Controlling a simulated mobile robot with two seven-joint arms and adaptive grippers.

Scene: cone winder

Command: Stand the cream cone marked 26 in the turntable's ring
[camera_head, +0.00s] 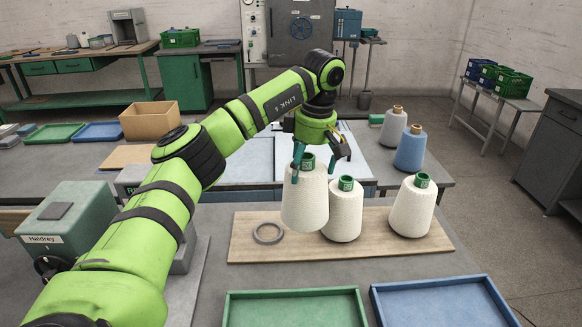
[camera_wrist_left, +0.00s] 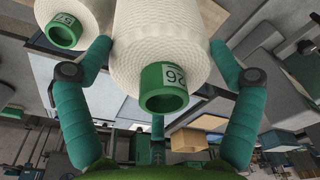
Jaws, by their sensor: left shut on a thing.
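The cream cone marked 26 (camera_head: 305,205) is held upright by my left gripper (camera_head: 315,160), seemingly a little above the wooden board. In the left wrist view the cone (camera_wrist_left: 160,45) sits between the teal fingers, its green top showing 26. A flat grey ring (camera_head: 257,239) is on the board, left of the held cone and apart from it. I cannot make out a turntable under the ring. Another cream cone (camera_head: 345,212) stands close to the right of the held one. The wrist view shows a cream cone marked 57 (camera_wrist_left: 66,12). My right gripper is not in view.
A third cream cone (camera_head: 411,210) stands at the right end of the wooden board (camera_head: 375,250). A green tray (camera_head: 295,292) and a blue tray (camera_head: 440,285) lie in front. Grey and blue cones (camera_head: 409,150) stand behind. A green Haldrey box (camera_head: 75,215) is at left.

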